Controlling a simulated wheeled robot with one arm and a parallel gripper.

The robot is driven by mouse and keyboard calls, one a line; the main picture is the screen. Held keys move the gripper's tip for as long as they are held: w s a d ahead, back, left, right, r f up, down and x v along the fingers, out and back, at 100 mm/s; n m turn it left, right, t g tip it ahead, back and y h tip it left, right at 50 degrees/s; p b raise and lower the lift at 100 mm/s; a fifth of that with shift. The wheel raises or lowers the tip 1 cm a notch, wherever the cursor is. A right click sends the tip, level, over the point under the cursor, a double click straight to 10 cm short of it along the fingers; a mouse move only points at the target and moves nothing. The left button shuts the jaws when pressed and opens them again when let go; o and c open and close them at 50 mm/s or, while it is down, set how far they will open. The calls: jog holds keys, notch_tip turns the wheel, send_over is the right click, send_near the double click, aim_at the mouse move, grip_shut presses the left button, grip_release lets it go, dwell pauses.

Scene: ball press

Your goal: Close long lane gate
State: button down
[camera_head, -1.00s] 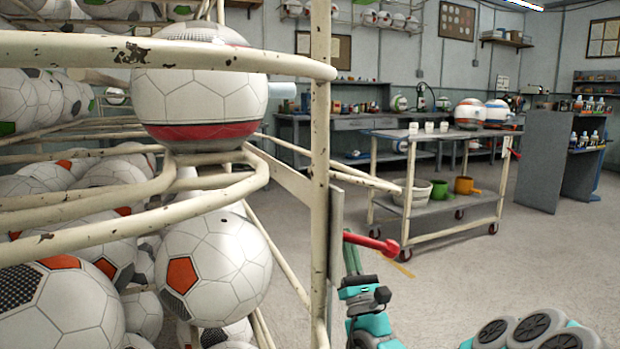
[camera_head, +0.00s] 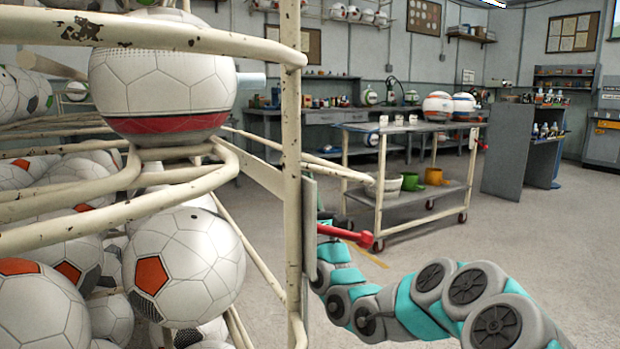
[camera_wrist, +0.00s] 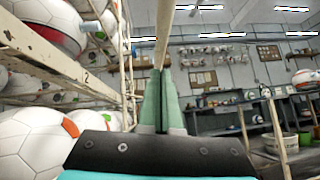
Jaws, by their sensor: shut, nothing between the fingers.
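A flat grey gate plate (camera_head: 309,235) stands edge-on beside the cream upright post (camera_head: 291,150) of the ball rack. A red-knobbed lever (camera_head: 346,235) sticks out to the right of it; I cannot tell whether it belongs to the gate, nor the gate's position. My arm reaches in from the lower right, and its far end passes behind the plate and post, hiding most of my gripper in the head view. In the wrist view my gripper (camera_wrist: 152,88) has its green fingers together and empty, just below a cream post (camera_wrist: 165,30). Contact with it is unclear.
The cream rack (camera_head: 150,35) fills the left side, with several soccer balls (camera_head: 184,265) on its rails. A wheeled cart (camera_head: 408,130) with balls, cups and pots stands behind my arm. Open floor (camera_head: 540,250) lies to the right.

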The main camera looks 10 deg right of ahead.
jog(key=shift+w+d+r, duration=0.1)
jog(key=shift+d+r, duration=0.05)
jog(key=shift+r, duration=0.8)
jog(key=shift+y, duration=0.3)
